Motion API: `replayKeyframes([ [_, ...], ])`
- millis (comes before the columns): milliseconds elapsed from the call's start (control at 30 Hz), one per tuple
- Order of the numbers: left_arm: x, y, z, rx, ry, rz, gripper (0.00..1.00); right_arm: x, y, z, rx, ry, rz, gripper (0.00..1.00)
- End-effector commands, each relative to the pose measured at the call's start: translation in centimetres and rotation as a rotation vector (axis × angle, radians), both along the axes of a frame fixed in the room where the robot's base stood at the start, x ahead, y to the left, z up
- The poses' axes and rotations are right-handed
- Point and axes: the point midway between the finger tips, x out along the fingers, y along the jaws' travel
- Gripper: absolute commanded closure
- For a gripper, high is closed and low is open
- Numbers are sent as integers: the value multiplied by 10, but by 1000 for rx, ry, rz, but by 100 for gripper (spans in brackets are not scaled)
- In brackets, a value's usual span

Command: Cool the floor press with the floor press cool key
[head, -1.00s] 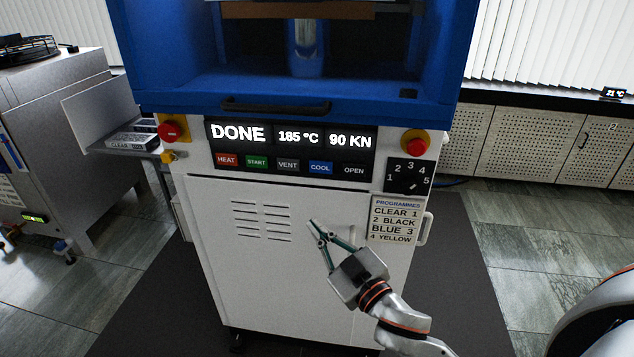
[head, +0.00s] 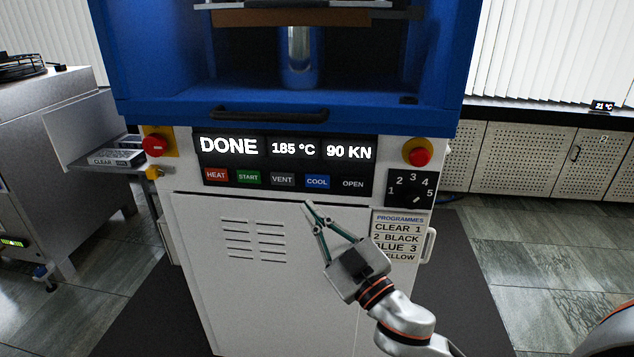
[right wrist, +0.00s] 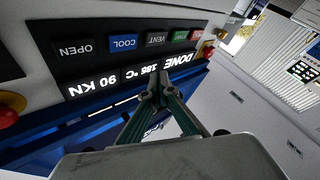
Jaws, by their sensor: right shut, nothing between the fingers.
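The floor press (head: 270,290) stands ahead, with a white front and a blue upper frame. Its display (head: 285,148) reads DONE, 185 °C and 90 KN. The blue COOL key (head: 317,181) sits in the key row below the display, between VENT and OPEN. It also shows upside down in the right wrist view (right wrist: 123,43). My right gripper (head: 308,205) is shut and empty, its fingertips just below the key row near COOL in the head view. In the right wrist view the fingertips (right wrist: 155,82) appear over the display. My left gripper is not in view.
Red stop buttons (head: 155,145) (head: 420,153) flank the panel. A programme dial (head: 411,189) and a programmes label (head: 398,235) are at the right. A side shelf (head: 120,165) with a CLEAR box is at the left.

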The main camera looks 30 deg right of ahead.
Motion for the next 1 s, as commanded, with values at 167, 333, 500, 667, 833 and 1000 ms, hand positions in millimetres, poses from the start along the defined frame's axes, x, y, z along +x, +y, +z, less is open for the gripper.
replayKeyframes([
  [167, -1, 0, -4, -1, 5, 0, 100, 20, -14, -1, -3, 1, -2, 100],
  [333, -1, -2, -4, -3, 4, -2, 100, 38, -26, -2, -4, 1, -2, 100],
  [500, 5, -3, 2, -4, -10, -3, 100, 53, -36, 0, -2, 1, -2, 100],
  [667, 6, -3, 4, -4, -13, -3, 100, 61, -41, 0, -1, 0, -2, 100],
  [833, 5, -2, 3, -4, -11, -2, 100, 63, -43, 0, -1, 1, -2, 100],
  [1000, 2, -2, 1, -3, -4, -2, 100, 63, -43, 0, -1, 2, -1, 100],
])
